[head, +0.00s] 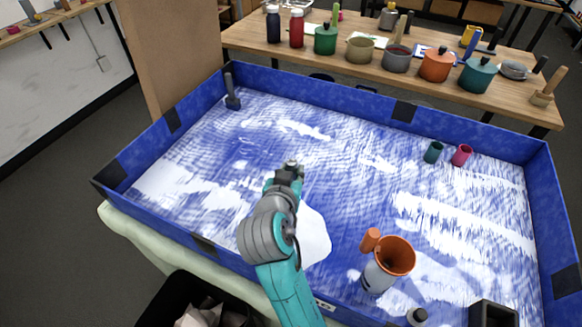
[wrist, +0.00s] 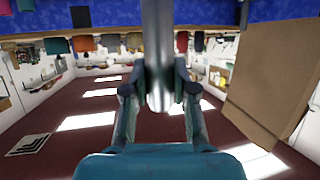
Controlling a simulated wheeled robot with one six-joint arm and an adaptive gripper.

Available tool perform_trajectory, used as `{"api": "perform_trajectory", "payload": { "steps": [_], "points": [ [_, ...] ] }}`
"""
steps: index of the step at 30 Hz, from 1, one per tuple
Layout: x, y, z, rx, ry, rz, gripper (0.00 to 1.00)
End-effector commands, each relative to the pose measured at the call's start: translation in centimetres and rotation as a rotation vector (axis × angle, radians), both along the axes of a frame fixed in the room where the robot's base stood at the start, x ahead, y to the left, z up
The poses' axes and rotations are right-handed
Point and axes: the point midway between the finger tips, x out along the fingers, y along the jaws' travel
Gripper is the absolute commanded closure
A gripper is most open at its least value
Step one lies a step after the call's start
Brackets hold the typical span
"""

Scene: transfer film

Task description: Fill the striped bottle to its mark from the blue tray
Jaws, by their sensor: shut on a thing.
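The blue tray (head: 500,133) spreads across the head view, its floor streaked blue and white. The striped bottle (head: 375,282) stands upright at its near right, pale with dark bands. An orange funnel (head: 398,258) sits in its mouth; I cannot make out the mark or the fill level. My gripper (head: 290,170) is over the middle of the tray, left of and beyond the bottle. In the wrist view it is shut on a grey, handle-like thing (wrist: 158,60). The far end of that thing is out of view, and I cannot tell whether it carries anything.
A teal cup (head: 433,152) and a magenta cup (head: 462,155) are at the tray's right. A dark tool (head: 232,95) stands in the far left corner. A black box (head: 493,314) and a small capped bottle (head: 417,317) are at the near right. A wooden table (head: 300,65) with pots lies beyond.

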Motion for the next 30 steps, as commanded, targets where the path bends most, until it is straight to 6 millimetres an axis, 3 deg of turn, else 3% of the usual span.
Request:
{"api": "perform_trajectory", "payload": {
  "steps": [30],
  "points": [
    [0.0, 0.0, -4.4, -0.001, 0.001, 0.0, 1.0]
  ]
}}
